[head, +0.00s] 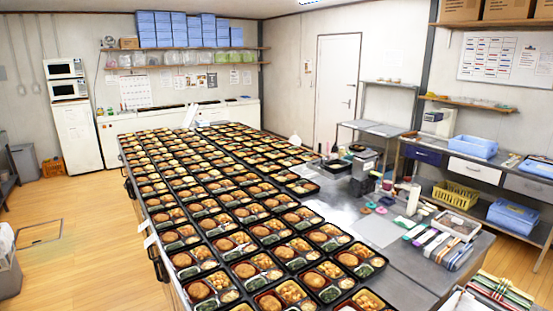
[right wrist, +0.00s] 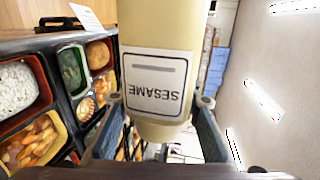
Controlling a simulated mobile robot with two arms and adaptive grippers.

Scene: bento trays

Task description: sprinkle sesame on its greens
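In the right wrist view a pale yellow sesame shaker (right wrist: 160,32) with a white label reading SESAME upside down in the picture sits between the fingers of my right gripper (right wrist: 160,128). Both fingers press against its sides. The trays lie at the left of that view and ceiling lights at the right, so the shaker looks tipped well over. Greens (right wrist: 72,72) show in a dark compartment of a bento tray (right wrist: 58,105), left of the shaker. In the head view, many black trays hold greens (head: 330,294). Neither gripper shows in the head view, and my left gripper is in no view.
Rows of filled bento trays cover most of the long steel table (head: 345,212). Small tools and coloured lids (head: 381,209) stand on its right part. Bundled packets (head: 438,244) and a clear-lidded box (head: 456,225) lie at the right front. A shelf bench (head: 475,170) stands behind.

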